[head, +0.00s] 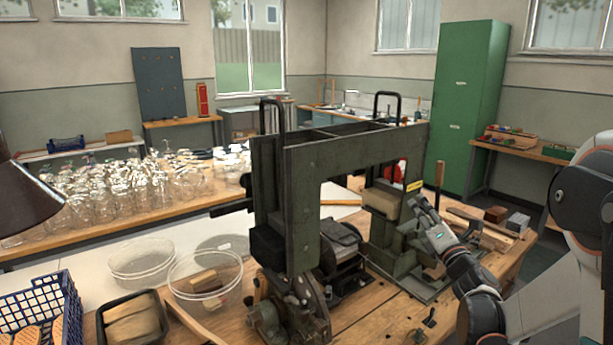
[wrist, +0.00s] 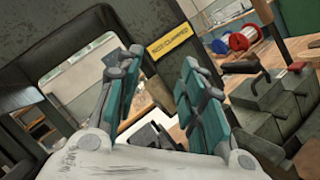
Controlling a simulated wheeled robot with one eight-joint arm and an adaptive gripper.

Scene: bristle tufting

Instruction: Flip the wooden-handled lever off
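The wooden-handled lever (head: 439,175) stands nearly upright at the right end of the dark green machine (head: 350,160). In the wrist view its brown handle (wrist: 268,22) shows at the upper right, leaning, with its top cut off by the frame. My gripper (head: 424,208) is just left of and below the handle in the head view, in front of the machine's right post. In the wrist view my gripper (wrist: 155,85) has its two teal-padded fingers apart with nothing held between them. The handle lies beyond the right finger, apart from it. The lever's lower end is partly hidden.
A yellow label (wrist: 167,45) marks the machine's frame close ahead of the fingers. Red and blue spools (wrist: 238,37) and green metal blocks (wrist: 265,100) lie near the lever. Wooden pieces (head: 480,228) lie on the bench to the right. Clear tubs (head: 205,275) stand at left.

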